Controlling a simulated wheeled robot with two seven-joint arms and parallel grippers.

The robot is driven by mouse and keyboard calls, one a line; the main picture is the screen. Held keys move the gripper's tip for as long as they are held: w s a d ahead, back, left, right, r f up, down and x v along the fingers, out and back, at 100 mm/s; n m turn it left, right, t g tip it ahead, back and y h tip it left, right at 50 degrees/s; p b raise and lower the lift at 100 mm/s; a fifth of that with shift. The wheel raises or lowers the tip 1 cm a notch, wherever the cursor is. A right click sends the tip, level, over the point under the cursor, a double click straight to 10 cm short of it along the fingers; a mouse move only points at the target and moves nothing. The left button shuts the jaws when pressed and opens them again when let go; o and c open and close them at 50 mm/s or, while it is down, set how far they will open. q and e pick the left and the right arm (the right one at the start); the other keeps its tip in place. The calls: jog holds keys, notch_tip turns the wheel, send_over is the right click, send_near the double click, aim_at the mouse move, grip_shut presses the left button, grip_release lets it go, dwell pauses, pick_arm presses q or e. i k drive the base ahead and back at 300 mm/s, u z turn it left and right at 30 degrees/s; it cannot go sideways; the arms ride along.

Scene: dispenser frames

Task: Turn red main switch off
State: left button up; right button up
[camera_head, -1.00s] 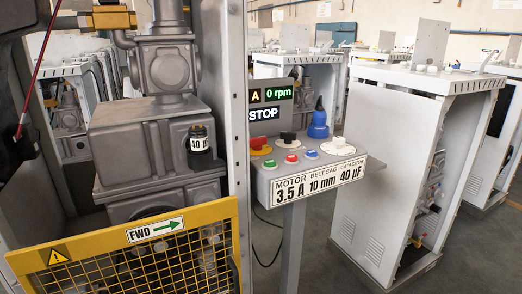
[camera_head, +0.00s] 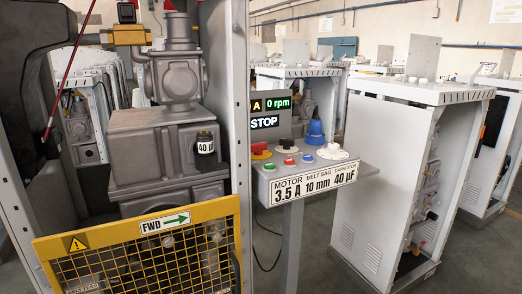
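The red main switch (camera_head: 260,149) is a red rotary knob on a yellow plate. It sits at the back left of the small control panel (camera_head: 262,186), just right of a white cabinet post. Its exact handle angle is too small to tell. Neither of my grippers shows in the head view, and nothing is seen touching the switch.
Beside the switch are a black knob (camera_head: 285,145), small red and blue buttons, a white knob (camera_head: 332,153) and a blue connector (camera_head: 316,130). A yellow mesh guard (camera_head: 150,240) marked FWD stands at the left. A white cabinet (camera_head: 385,180) stands at the right.

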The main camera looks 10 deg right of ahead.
aim_at(258, 148)
jog(key=u, duration=0.15)
jog(key=k, duration=0.25)
jog(key=z, duration=1.3)
jog(key=i, duration=0.85)
jog(key=u, duration=0.55)
